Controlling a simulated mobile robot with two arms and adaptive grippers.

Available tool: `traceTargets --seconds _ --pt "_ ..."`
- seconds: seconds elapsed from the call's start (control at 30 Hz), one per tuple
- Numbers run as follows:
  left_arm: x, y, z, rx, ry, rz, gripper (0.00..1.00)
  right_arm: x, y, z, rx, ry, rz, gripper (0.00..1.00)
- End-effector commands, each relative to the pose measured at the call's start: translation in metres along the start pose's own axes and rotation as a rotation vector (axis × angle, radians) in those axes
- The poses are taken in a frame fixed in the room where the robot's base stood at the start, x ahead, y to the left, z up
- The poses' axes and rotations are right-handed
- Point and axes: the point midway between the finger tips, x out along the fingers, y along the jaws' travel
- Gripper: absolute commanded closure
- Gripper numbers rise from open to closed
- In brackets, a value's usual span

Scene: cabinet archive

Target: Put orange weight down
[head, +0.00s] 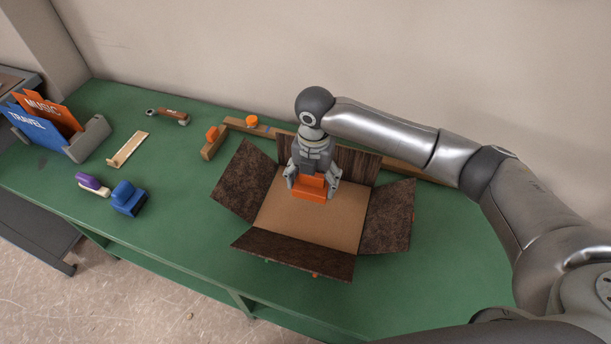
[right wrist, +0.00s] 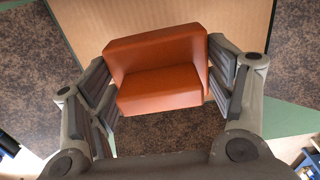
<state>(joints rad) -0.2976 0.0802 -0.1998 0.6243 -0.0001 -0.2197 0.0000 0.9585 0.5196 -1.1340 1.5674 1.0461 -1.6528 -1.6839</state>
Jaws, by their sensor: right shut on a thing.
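The orange weight (head: 309,188) is a stepped block held between the fingers of my right gripper (head: 312,180). In the head view it is over the open box (head: 330,215), near the back flap. I cannot tell whether it touches the box floor. In the right wrist view, the orange weight (right wrist: 160,70) sits between the two finger pads of the right gripper (right wrist: 165,85), which press on its sides. Tan cardboard and a dark flap show behind it. My left gripper is not in view.
The box's dark flaps spread outward on the green table (head: 180,220). Wooden rails (head: 395,167) lie behind it, with small orange pieces (head: 252,121) near their left end. A blue block (head: 128,198), purple-topped item (head: 91,184), wooden strip (head: 128,149) and folder holder (head: 90,138) stand left.

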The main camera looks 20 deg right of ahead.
Motion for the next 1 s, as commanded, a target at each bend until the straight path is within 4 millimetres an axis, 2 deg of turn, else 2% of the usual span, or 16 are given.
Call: traceTargets --seconds 0.13,0.33,0.77,0.8,0.93,1.0 --pt "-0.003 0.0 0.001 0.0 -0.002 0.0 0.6 0.016 -0.013 0.011 0.005 -0.002 -0.003 0.89" --pt "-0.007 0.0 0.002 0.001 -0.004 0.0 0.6 0.04 -0.01 0.009 0.001 -0.002 0.0 0.89" --pt "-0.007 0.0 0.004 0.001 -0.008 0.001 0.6 0.046 -0.01 0.009 0.001 -0.003 0.001 0.89" --pt "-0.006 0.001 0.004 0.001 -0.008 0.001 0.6 0.048 -0.011 0.008 0.001 -0.001 -0.003 0.22" --pt "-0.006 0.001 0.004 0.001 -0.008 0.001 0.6 0.048 -0.011 0.008 0.001 -0.001 -0.003 0.05" --pt "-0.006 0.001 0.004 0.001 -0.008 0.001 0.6 0.048 -0.011 0.008 0.001 -0.001 -0.003 0.03"
